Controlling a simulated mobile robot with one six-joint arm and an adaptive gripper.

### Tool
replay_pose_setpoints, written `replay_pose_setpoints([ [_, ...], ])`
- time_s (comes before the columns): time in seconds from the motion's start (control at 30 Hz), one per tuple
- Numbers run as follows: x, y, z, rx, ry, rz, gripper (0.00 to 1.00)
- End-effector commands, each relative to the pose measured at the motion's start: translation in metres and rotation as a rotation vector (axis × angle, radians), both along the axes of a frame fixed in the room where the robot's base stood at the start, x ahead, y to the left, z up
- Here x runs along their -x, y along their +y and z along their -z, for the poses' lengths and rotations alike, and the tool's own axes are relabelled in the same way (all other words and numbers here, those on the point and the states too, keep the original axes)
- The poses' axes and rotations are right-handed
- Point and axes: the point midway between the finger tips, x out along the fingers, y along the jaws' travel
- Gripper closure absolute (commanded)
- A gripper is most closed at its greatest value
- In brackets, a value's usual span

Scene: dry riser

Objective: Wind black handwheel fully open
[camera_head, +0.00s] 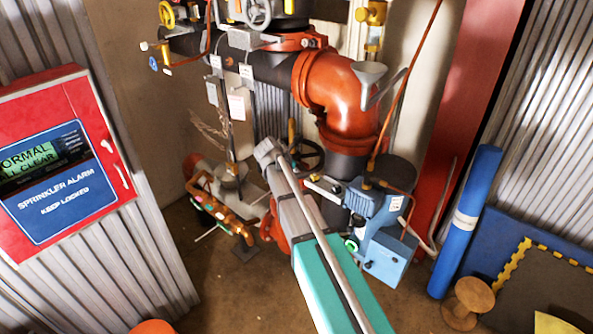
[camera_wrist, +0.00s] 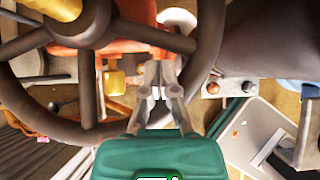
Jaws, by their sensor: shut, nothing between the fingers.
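The black handwheel (camera_wrist: 205,50) fills the upper left of the wrist view, with a thick dark rim, a round hub (camera_wrist: 83,22) and spokes. In the head view the handwheel (camera_head: 312,152) is small and partly hidden behind my arm. My gripper (camera_wrist: 157,82) is shut and empty. In the wrist view its fingers cross the lower right of the rim, and the tips appear in the gap between two spokes. Whether they pass through the wheel or touch the rim or a spoke is unclear. In the head view I cannot make out the fingertips.
A large orange pipe elbow (camera_head: 330,90) stands above the handwheel. A blue pump unit (camera_head: 378,215) is right of my arm. A red sprinkler alarm box (camera_head: 65,160) is at left, and a blue roll (camera_head: 465,220) stands at right. Some brown floor is bare at lower left.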

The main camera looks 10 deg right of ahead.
Motion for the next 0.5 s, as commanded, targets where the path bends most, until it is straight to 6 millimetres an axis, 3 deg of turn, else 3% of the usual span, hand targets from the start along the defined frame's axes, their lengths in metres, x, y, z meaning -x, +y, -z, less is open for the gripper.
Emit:
replay_pose_setpoints([
  [0.17, 0.000, 0.000, -0.005, 0.000, -0.001, -0.001, 1.00],
  [0.5, -0.001, 0.000, -0.038, 0.000, -0.001, -0.001, 1.00],
])
